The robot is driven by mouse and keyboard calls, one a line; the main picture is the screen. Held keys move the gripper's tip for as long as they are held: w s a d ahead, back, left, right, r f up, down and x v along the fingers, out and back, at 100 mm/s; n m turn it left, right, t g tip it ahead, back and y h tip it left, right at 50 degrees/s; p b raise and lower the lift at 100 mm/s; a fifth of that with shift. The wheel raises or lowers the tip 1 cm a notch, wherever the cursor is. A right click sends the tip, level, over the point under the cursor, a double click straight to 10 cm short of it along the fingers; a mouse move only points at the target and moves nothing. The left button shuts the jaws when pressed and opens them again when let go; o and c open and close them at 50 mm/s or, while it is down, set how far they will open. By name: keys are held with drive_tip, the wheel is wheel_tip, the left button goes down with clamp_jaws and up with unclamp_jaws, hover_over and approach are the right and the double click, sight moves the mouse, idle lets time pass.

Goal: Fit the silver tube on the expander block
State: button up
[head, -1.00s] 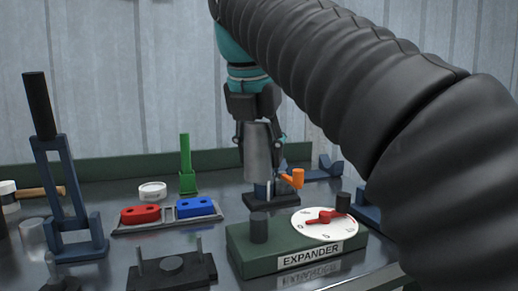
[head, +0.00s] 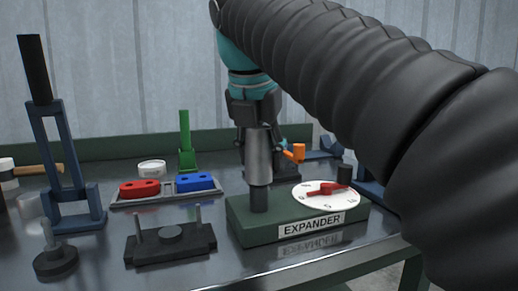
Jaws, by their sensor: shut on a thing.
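The silver tube (head: 258,157) hangs upright in my gripper (head: 255,126), which is shut on it at its upper end. The green expander block (head: 272,231), labelled EXPANDER, stands on the table below. Its dark post (head: 259,199) rises from the left part of the block. The tube's lower end is in line with the post in the head view and overlaps or meets its top. I cannot tell whether the tube is around the post or just above it. A white dial (head: 325,195) with a red pointer sits on the block's right part.
A dark two-pin fixture (head: 170,245) stands left of the block. Behind it are a tray with red (head: 139,188) and blue (head: 194,182) pieces and a green clamp (head: 186,150). A blue press (head: 72,180) stands at left. An orange-handled clamp (head: 297,153) is behind the block.

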sight(261, 183)
drive_tip(key=shift+f+b, duration=1.65)
drive_tip(key=shift+f, duration=1.05)
drive_tip(key=o, duration=1.3)
